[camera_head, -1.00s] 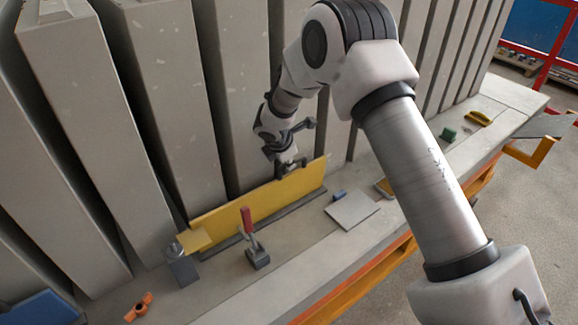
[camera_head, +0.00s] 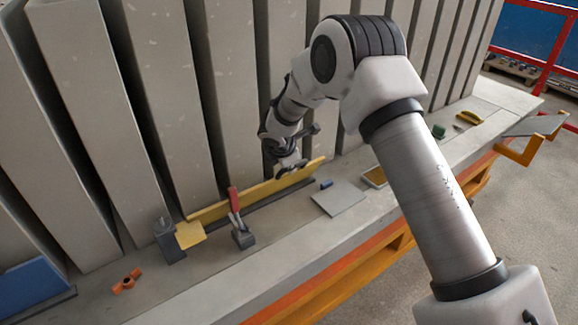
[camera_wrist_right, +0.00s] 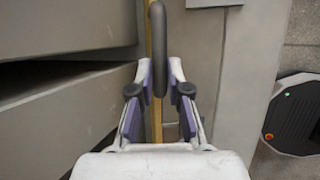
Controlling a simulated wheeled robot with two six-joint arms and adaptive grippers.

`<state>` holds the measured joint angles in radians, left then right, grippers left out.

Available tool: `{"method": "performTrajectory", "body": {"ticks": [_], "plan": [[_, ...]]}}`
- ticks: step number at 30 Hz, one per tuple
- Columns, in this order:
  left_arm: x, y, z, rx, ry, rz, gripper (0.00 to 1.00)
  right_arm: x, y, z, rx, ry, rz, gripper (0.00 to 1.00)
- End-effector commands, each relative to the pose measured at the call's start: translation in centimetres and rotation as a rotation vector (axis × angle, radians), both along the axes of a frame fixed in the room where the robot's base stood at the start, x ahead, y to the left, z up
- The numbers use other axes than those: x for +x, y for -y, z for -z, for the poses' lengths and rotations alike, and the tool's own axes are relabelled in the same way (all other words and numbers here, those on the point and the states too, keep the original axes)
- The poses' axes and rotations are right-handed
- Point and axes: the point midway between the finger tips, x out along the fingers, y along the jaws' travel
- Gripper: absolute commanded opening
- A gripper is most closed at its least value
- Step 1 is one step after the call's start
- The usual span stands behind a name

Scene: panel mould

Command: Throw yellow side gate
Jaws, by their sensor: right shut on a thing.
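The yellow side gate (camera_head: 245,196) is a long, narrow yellow board along the foot of the grey panels. In the right wrist view it shows as a thin yellow strip (camera_wrist_right: 155,125) with a dark rounded handle bar (camera_wrist_right: 157,45). My right gripper (camera_head: 290,167) is at the gate's far right part. In the wrist view its two fingers (camera_wrist_right: 161,78) stand on either side of the dark handle and are shut on it. The exact contact is partly hidden. My left gripper is not in view.
A red-handled clamp (camera_head: 241,232) stands before the gate. A dark grey post (camera_head: 169,242) and small yellow plate (camera_head: 190,235) are at its left end. An orange fitting (camera_head: 127,281) and a flat grey plate (camera_head: 339,199) lie on the ledge. Tall grey panels (camera_head: 165,90) stand behind.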

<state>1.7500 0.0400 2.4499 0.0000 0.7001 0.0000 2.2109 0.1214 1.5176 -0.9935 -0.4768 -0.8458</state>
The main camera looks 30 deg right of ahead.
Motion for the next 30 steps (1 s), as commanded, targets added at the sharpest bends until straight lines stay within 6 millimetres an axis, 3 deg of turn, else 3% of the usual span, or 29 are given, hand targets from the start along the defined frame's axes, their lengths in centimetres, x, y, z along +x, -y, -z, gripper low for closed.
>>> {"method": "performTrajectory", "body": {"ticks": [1,5,6,7,23,26,30], "plan": [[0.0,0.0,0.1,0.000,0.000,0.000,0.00,-1.0,0.0,1.3,0.000,-0.032,0.008,0.00],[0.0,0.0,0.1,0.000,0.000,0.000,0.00,-1.0,0.1,1.3,0.000,-0.033,0.009,0.00],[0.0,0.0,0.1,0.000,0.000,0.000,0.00,-1.0,0.1,1.3,0.000,-0.033,0.009,0.23],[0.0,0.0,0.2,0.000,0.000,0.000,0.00,-1.0,0.1,1.3,0.000,-0.033,0.009,0.27],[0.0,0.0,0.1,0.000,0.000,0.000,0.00,-0.9,0.0,0.9,0.000,-0.026,0.007,0.27],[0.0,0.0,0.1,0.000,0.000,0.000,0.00,-1.1,-0.4,0.0,0.000,-0.025,0.006,0.27],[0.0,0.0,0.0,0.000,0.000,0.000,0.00,-1.9,-1.5,-2.7,-0.001,-0.022,0.005,0.27]]}}
